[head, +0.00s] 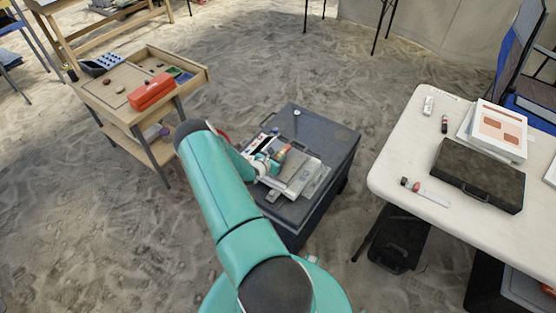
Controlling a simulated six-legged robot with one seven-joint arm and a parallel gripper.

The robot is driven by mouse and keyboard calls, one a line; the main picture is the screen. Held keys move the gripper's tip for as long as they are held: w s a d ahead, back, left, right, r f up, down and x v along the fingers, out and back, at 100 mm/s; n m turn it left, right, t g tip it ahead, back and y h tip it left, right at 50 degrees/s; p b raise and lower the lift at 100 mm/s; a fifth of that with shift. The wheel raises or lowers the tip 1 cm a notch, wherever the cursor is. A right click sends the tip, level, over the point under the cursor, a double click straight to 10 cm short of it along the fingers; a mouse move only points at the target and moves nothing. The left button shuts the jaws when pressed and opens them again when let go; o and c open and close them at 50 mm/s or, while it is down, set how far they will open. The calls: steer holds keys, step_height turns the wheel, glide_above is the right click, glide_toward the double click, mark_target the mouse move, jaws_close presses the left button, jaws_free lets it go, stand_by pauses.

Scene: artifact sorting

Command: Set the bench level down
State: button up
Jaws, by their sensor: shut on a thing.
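My gripper (268,164) is at the end of my teal arm, low over the dark grey chest (325,128) in the middle of the head view. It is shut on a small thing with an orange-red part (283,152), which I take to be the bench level. My fingers and its small size hide most of its shape. It is over or beside a flat silver-grey item (301,174) on the chest top. I cannot tell whether the held thing touches a surface.
A white table (400,165) at right holds a black case (478,174), a white box (500,130) and small tools. A wooden bench (180,60) at left bears a red box (151,91). The chest's back top is mostly clear. Sandy floor lies between.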

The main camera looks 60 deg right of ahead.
steer(key=shift+f, duration=1.1)
steer(key=o, duration=1)
steer(key=shift+f, duration=0.15)
